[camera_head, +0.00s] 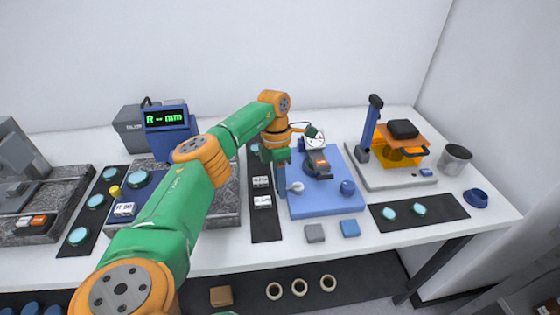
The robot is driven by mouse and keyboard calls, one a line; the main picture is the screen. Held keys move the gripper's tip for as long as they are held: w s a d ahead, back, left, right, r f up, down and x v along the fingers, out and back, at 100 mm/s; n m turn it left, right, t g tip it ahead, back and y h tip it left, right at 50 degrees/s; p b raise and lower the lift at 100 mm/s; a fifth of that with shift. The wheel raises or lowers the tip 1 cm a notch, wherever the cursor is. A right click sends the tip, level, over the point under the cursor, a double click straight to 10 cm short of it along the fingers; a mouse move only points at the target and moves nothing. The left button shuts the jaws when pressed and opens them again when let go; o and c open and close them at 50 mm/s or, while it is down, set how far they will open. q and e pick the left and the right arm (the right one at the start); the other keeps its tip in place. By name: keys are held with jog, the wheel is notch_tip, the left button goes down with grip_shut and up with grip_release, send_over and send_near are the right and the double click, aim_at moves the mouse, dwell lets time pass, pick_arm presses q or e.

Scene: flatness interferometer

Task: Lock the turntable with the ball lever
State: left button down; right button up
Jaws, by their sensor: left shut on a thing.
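A blue base plate (325,206) on the table bears a dark grey turntable device (318,166) with an orange label. A round white dial (315,141) stands behind it. A small pale ball (297,187), which looks like the end of the ball lever, is at the plate's left side. My left gripper (273,196) points down beside this ball, at the plate's left edge. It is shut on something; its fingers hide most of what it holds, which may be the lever. My right gripper is out of view.
Grey and blue blocks (315,233) lie in front of the plate. A blue stand (370,130) with an orange part is at right, near a grey cup (455,159) and a blue ring (475,198). A display (166,118) stands at left. Dark mats hold teal discs.

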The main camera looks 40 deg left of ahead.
pick_arm(q)
jog(key=c, duration=0.7)
grip_release()
notch_tip(320, 180, up, 7)
jog(key=a, duration=0.1)
jog(key=shift+w, duration=0.35)
jog(key=shift+a, duration=0.1)
